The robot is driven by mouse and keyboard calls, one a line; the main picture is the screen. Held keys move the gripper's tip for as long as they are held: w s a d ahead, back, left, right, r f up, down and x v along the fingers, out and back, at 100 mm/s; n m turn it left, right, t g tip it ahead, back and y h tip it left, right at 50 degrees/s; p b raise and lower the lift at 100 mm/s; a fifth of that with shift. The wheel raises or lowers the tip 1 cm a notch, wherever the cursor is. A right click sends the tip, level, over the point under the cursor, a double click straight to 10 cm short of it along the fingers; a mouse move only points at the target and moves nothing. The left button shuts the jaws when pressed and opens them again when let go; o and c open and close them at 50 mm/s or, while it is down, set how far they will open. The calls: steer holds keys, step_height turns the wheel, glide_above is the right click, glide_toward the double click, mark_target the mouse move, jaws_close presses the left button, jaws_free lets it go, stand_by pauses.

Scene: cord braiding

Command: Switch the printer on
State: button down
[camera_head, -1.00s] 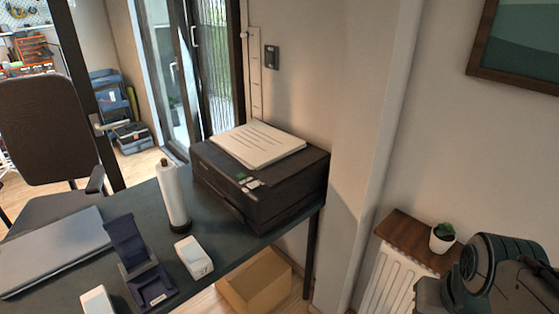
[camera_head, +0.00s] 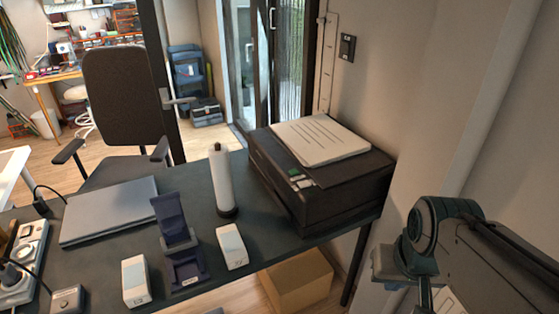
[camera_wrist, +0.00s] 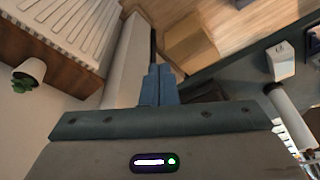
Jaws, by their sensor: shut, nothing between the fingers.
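The black printer (camera_head: 345,207) stands at the right end of the dark desk in the head view, with lined paper (camera_head: 320,139) on its top. A small control panel with a green patch (camera_head: 298,175) is on its front top edge. My arm is at the right of the head view, apart from the printer. In the wrist view my gripper (camera_wrist: 160,72) has its blue fingers together, with nothing between them. I cannot tell for sure whether the printer shows in the wrist view; my gripper body covers the lower part.
On the desk (camera_head: 110,265) are a white cylinder (camera_head: 222,182), a dark stand (camera_head: 178,240), white boxes, a laptop (camera_head: 108,210) and a power strip (camera_head: 22,270). A cardboard box (camera_head: 298,280) is below. A potted plant (camera_wrist: 30,72) and radiator (camera_wrist: 70,25) show in the wrist view.

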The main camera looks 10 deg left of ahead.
steer(key=shift+w+a, duration=0.2)
steer(key=w+a+r+n+y+p, duration=0.1)
steer(key=w+a+r+n+p, duration=0.2)
steer(key=w, duration=0.6)
steer(key=w+a+r+n+p, duration=0.1)
steer(key=w+a+r, duration=0.3)
steer(key=w, duration=0.5)
steer(key=w+a+n+p, duration=0.1)
steer(key=w+a, duration=0.3)
steer(key=w, duration=0.3)
steer(key=w+a+r+n+y+p, duration=0.1)
steer(key=w+a+n, duration=0.1)
steer(key=w+a, duration=0.2)
steer(key=w, duration=0.3)
steer(key=shift+a+r+g, duration=0.15)
steer(key=shift+a+g, duration=0.1)
steer(key=shift+g, duration=0.05)
steer(key=shift+p, duration=0.3)
